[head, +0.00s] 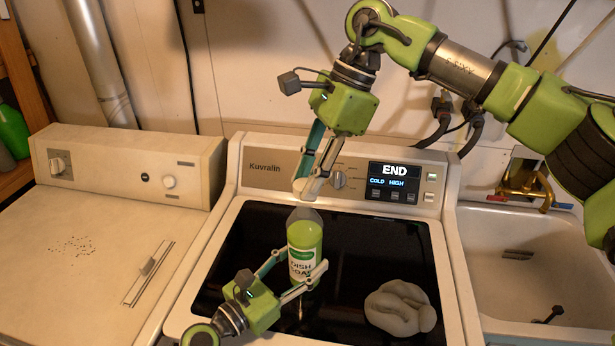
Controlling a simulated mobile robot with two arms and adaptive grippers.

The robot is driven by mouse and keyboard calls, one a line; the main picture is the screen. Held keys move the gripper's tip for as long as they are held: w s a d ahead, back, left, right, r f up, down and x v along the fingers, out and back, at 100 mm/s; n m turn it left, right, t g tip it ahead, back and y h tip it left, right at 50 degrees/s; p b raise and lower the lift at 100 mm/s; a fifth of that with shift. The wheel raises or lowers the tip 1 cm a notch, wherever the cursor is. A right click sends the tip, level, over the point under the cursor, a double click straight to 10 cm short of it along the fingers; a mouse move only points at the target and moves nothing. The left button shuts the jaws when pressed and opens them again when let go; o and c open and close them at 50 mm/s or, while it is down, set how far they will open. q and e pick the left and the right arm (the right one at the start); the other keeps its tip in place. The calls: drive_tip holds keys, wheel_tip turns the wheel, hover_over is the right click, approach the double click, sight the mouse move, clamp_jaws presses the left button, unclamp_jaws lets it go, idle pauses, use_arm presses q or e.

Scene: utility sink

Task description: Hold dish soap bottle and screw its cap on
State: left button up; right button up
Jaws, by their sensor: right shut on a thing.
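The dish soap bottle (304,238), green with a white label and a greyish top, stands upright on the dark glass top of the washer. My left gripper (305,262) has its fingers on either side of the bottle's lower half; whether they press on it I cannot tell. My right gripper (305,188) points down just above the bottle's top, its fingers closed together. It is shut on a small pale thing, probably the cap, mostly hidden between the fingertips. Whether this touches the bottle's neck I cannot tell.
The washer's control panel (399,183) stands close behind my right gripper. A crumpled pale cloth (400,307) lies right of the bottle. A white machine (90,240) is at left, and a utility sink (520,270) with a brass faucet (527,185) at right.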

drive_tip(key=shift+f, duration=0.3)
drive_tip(key=shift+f, duration=0.9)
drive_tip(key=shift+f, duration=0.55)
